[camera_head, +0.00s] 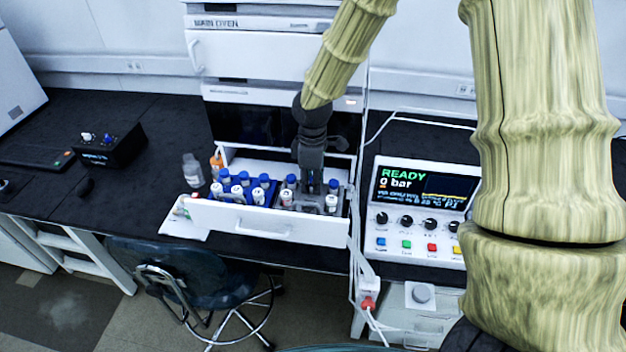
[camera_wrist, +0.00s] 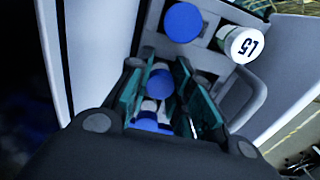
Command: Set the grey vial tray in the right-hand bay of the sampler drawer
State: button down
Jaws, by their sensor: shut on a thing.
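The sampler drawer (camera_head: 290,229) is pulled out below the oven stack. The grey vial tray (camera_head: 313,207) is at its right-hand bay, carrying white vials with blue and white caps. I cannot tell whether its base touches the drawer floor. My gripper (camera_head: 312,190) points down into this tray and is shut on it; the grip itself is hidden. In the wrist view the fingers (camera_wrist: 157,95) flank blue-capped vials, and grey tray surface (camera_wrist: 205,58) shows beside a white cap marked L5 (camera_wrist: 242,44).
A blue vial tray (camera_head: 252,190) with several vials fills the drawer's left bay. A clear bottle (camera_head: 193,170) and an orange-capped bottle (camera_head: 216,163) stand left of the drawer. A control box (camera_head: 425,205) reading READY stands to the right. A chair (camera_head: 190,285) is in front.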

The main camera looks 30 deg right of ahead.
jog(key=c, duration=1.3)
grip_release()
jog(key=shift+f, duration=0.1)
jog(key=shift+r, duration=0.25)
jog(key=shift+r+b, duration=1.5)
jog(key=shift+r, duration=4.35)
